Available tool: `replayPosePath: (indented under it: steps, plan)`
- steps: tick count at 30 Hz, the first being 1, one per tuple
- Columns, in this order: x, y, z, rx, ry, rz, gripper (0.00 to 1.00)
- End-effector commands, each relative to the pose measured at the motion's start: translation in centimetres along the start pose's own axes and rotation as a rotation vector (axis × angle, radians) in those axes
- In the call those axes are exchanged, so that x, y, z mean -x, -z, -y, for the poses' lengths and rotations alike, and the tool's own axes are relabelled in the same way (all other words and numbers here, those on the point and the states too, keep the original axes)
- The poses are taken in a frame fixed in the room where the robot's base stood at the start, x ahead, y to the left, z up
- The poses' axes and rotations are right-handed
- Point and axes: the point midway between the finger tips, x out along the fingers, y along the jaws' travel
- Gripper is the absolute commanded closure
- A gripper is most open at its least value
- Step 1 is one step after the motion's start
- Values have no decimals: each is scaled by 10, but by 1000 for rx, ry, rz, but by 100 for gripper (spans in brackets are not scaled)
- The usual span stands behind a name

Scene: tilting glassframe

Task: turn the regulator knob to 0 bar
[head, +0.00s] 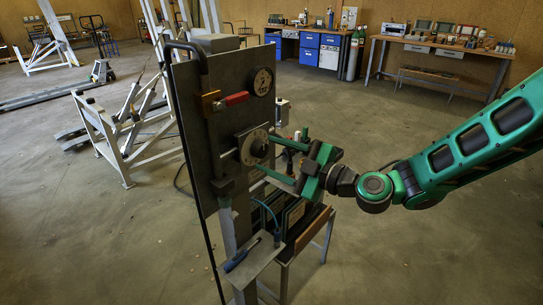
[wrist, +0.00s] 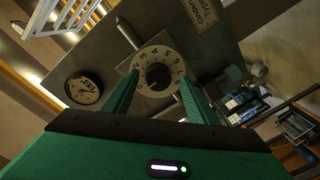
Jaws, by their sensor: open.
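The regulator knob (head: 258,147) is dark and round, on a pale numbered dial plate (head: 245,152) fixed to an upright grey panel (head: 192,120). In the wrist view the knob (wrist: 158,77) sits at the middle of the numbered dial (wrist: 157,54), with the 0 at the dial's lower left. I cannot make out where the knob points. My green gripper (head: 266,154) is open in front of the dial. In the wrist view its fingers (wrist: 160,84) show on either side of the knob, with visible gaps; I cannot tell the remaining depth to it.
A round gauge (head: 262,81) and a red-handled valve (head: 237,99) are on the panel above the dial; the gauge (wrist: 84,87) shows left in the wrist view. A screwdriver (head: 240,258) lies on a small shelf below. Workbenches (head: 440,48) stand far back.

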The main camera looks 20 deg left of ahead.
Motion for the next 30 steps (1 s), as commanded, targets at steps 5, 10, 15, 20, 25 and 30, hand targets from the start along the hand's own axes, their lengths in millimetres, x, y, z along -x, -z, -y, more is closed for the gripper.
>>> replayPosePath:
  steps: [5, 10, 15, 20, 25, 30]
  plan:
    - [35, -1, 0, -3, 0, 4, 47]
    - [65, 0, 1, -3, 0, 4, 47]
    - [84, 1, 3, -3, 2, 0, 47]
    - [91, 1, 3, -2, 3, -1, 47]
    - [92, 2, 3, -1, 3, -2, 47]
    - [93, 1, 4, -4, 11, 3, 47]
